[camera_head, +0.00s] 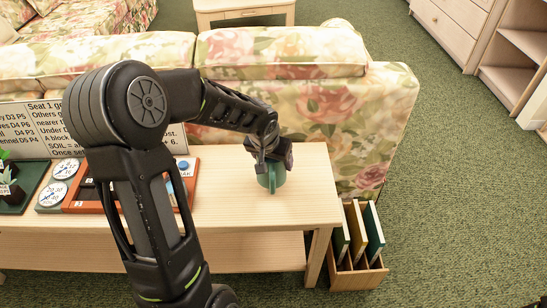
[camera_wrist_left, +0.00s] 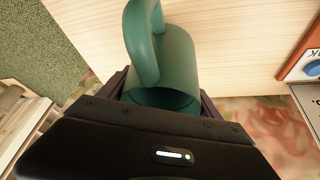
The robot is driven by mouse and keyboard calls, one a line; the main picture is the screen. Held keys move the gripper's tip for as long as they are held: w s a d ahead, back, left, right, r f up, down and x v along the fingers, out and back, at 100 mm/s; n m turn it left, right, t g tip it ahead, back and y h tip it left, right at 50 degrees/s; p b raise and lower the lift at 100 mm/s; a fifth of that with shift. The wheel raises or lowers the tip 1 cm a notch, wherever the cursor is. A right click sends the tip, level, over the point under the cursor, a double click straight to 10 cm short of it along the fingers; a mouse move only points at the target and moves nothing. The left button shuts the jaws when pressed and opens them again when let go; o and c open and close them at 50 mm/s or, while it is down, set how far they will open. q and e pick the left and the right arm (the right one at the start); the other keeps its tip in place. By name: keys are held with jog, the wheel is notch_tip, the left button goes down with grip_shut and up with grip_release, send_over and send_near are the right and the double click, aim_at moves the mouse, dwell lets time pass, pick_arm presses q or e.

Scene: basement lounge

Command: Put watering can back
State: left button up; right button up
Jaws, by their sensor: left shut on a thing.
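The green watering can (camera_head: 272,181) is at the right part of the light wooden table (camera_head: 240,212). My left gripper (camera_head: 266,160) comes down over it from above and is shut on it. In the left wrist view the can (camera_wrist_left: 178,62) sits between the two dark fingers (camera_wrist_left: 163,98), with its looped handle towards the top. I cannot tell whether its base touches the table. The gripper hides the can's upper part in the head view. My right gripper is not in view.
A wooden crate (camera_head: 357,278) with several upright boards stands on the floor by the table's right end. A floral sofa (camera_head: 330,110) is behind the table. An orange-edged board (camera_head: 187,180), round dials (camera_head: 66,168) and a text sign (camera_head: 60,128) are at left. The table's right end is clear.

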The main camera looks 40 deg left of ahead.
pick_arm(q)
jog(key=shift+f+b, duration=0.7)
jog(key=shift+f, duration=0.65)
jog(key=shift+f+b, duration=0.65)
jog(key=shift+b, duration=0.05)
jog(key=o, duration=2)
jog(key=shift+p+v, duration=1.1)
jog(key=shift+v, duration=2.85)
